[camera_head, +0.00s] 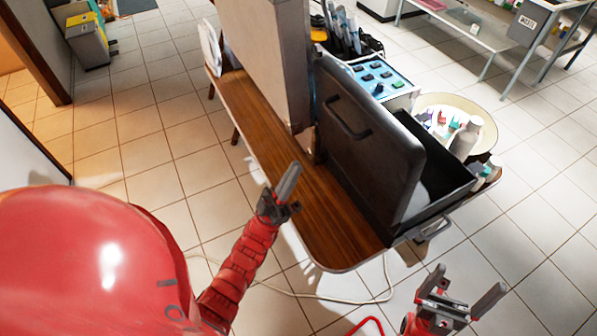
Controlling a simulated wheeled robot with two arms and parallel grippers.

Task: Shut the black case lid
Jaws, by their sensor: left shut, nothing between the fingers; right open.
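The black case stands on the right part of the wooden table. Its lid (372,150) is raised, close to upright, with a handle (346,118) on its outer face towards the left. The case's lower part (412,226) is open behind and right of the lid; much of its inside is hidden by the lid. My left gripper (290,180) is shut and empty, over the table left of the lid and apart from it. My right gripper (466,290) is open and empty, in front of the case near the bottom edge, apart from it.
The wooden table (300,205) has bare room left of the case. A tall grey panel (268,55) stands behind my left gripper. A round cream tray (448,103) with a grey bottle (465,140) is beyond the case, next to a blue control panel (378,76). A cable (345,299) lies on the floor.

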